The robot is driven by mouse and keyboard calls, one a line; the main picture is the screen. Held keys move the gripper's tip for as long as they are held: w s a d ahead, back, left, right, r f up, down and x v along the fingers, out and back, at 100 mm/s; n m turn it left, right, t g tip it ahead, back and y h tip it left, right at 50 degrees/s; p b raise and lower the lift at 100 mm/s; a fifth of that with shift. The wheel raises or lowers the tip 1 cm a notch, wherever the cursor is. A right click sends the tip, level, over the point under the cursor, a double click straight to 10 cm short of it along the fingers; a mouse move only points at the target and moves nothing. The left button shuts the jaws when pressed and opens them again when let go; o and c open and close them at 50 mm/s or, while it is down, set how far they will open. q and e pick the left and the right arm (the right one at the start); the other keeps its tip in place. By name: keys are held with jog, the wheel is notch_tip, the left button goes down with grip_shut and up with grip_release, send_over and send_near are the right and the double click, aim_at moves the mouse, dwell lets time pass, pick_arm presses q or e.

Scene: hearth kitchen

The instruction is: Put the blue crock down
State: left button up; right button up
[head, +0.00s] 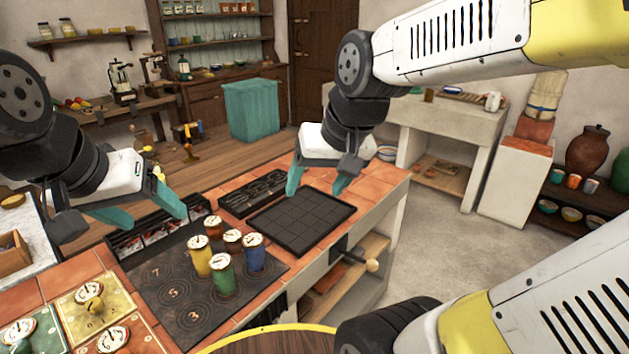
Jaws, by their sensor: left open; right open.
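The blue crock (254,255) stands upright at the right side of a dark board (178,318) marked with rings and numbers. It has a pale dial-like top. Neither gripper touches it. My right gripper (315,192) is open and empty above the dark gridded tray, up and to the right of the blue crock in the picture. My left gripper (160,222) is open and empty near the board's far left edge. Which ring the blue crock stands on is hidden.
A yellow crock (200,258), a green crock (222,276), a red crock (213,228) and a small reddish-brown crock (233,241) stand close beside the blue one. The gridded tray (302,222) is empty. Square plaques (95,305) with dials lie at the lower left.

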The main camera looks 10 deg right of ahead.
jog(key=shift+n+t, duration=0.3)
jog(key=shift+t, duration=0.2)
jog(key=s, duration=0.1)
jog(key=s+r, duration=0.1)
jog(key=s+d, duration=0.1)
jog(key=s, duration=0.1)
jog(key=shift+s+d+r, duration=0.1)
jog(key=shift+r, duration=0.15)
dwell(0.4)
